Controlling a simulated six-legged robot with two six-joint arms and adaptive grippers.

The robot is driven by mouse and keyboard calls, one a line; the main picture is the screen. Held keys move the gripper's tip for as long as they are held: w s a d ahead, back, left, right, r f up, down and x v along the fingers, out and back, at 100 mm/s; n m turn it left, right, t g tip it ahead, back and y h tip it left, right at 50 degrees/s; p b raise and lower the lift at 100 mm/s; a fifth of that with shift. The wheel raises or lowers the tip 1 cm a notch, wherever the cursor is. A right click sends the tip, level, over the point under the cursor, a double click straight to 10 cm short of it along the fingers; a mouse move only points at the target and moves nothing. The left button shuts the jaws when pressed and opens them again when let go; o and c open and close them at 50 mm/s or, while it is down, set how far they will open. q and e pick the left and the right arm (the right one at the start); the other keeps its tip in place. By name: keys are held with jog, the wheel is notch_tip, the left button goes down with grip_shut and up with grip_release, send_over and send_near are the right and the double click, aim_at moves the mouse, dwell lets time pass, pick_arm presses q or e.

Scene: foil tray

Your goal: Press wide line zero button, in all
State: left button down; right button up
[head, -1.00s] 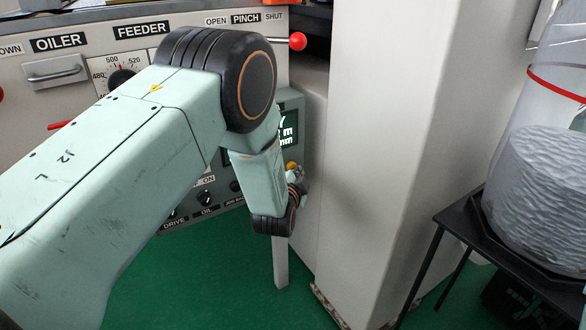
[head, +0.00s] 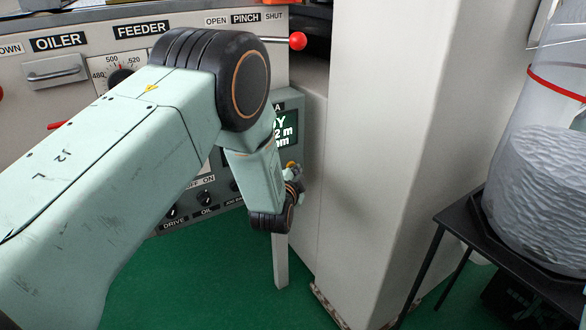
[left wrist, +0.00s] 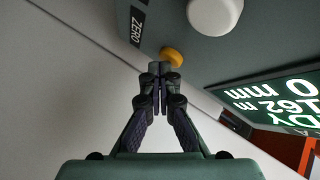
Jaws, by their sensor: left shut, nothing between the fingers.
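The yellow zero button (left wrist: 172,57) sits on a grey-green panel beside a black ZERO label (left wrist: 138,25) in the left wrist view. A yellow spot, likely the same button (head: 292,165), shows in the head view just above my left wrist. My left gripper (left wrist: 159,72) is shut and empty, its fingertips overlapping the button's lower edge in the wrist view. I cannot tell whether they touch it. In the head view the left gripper (head: 297,173) is mostly hidden by the wrist. My right gripper is out of view.
A lit display (left wrist: 280,100) and a white knob (left wrist: 215,14) are close by on the panel. A pale column (head: 380,150) stands right of the panel. A black stand (head: 500,240) holds a wrapped roll at far right. A red-knobbed lever (head: 298,41) is above.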

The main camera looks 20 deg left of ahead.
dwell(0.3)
pick_arm(q)
jog(key=shift+s+d+p, duration=0.4)
jog(key=shift+s+d, duration=0.15)
jog(key=shift+d, duration=0.15)
jog(key=s+d+p, duration=0.1)
jog(key=d, duration=0.1)
jog(key=s+d+p, duration=0.1)
jog(key=s+d, duration=0.1)
dwell(0.4)
dwell(0.6)
